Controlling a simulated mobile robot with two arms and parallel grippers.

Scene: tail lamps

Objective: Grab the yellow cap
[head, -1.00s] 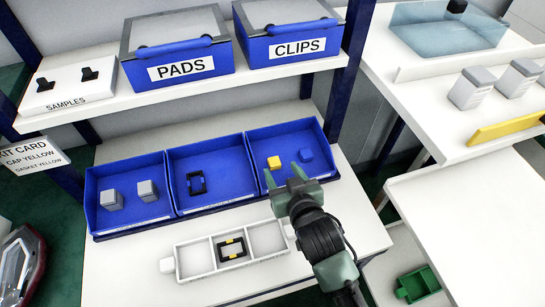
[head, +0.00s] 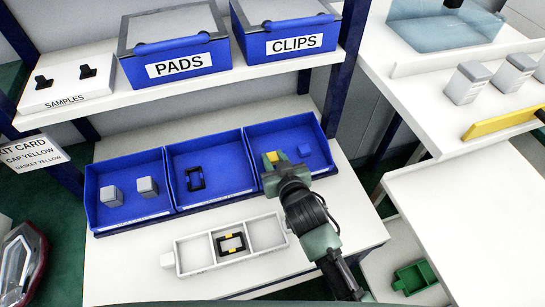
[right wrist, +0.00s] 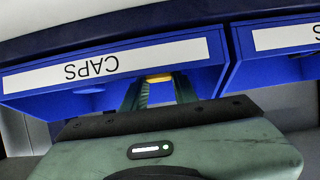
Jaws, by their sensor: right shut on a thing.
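The yellow cap (head: 272,156) is in the right-hand blue bin (head: 327,165) of the row of three. My right gripper (head: 275,160) reaches into this bin and is shut on the yellow cap, with a finger on either side. In the right wrist view the cap (right wrist: 158,78) shows as a yellow strip between the fingertips, beside the upside-down CAPS label (right wrist: 70,70). A blue cap (head: 304,150) lies to the right in the same bin. The kit card (head: 30,153) at the left reads cap yellow, gasket yellow. My left gripper is not in view.
The right compartment is empty. A shelf with PADS (head: 180,65) and CLIPS (head: 294,43) boxes overhangs behind the bins.

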